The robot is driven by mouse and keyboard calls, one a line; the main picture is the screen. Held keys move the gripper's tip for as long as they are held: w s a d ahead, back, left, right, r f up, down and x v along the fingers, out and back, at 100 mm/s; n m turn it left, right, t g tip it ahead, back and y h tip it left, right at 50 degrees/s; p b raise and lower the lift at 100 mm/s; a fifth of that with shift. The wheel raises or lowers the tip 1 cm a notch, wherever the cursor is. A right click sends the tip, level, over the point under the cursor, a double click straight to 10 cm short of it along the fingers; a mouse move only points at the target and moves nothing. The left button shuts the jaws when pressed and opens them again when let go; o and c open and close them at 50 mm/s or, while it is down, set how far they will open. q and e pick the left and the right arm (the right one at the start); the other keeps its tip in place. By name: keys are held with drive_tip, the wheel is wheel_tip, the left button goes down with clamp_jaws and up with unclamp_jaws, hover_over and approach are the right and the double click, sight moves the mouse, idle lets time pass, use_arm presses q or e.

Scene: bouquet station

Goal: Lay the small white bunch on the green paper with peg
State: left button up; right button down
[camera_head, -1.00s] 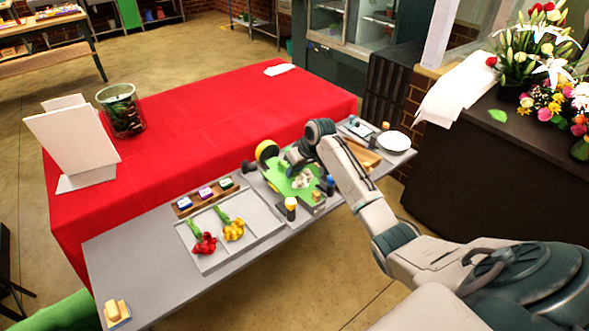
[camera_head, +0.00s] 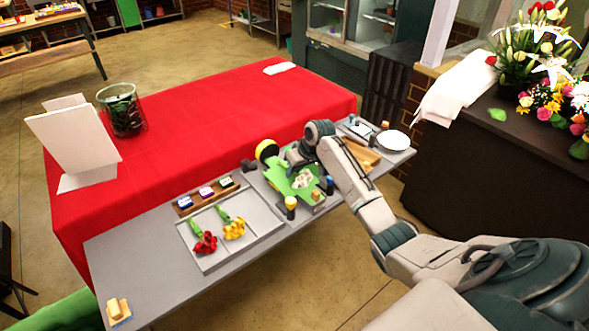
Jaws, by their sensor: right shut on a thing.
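The green paper (camera_head: 280,187) lies on the grey table right of the flower tray. The small white bunch (camera_head: 302,182) shows as a pale cluster over the paper, beside my right gripper (camera_head: 297,166). My right gripper reaches down over the paper and is shut on the bunch; its fingertips are mostly hidden by my own arm. I cannot tell whether the bunch touches the paper. The peg cannot be picked out clearly. My left gripper is not in view.
A grey tray (camera_head: 262,215) holds red flowers (camera_head: 205,243) and yellow flowers (camera_head: 235,229). Behind it is a wooden rack (camera_head: 185,212) with small coloured blocks. Small bottles (camera_head: 291,203) stand at the paper's front edge. A white plate (camera_head: 393,140) is at the right end.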

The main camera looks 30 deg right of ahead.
drive_tip(key=c, duration=0.8)
unclamp_jaws()
wheel_tip(320, 180, up, 7)
drive_tip(key=p, duration=0.7)
drive_tip(key=shift+s, duration=0.1)
idle(0.8)
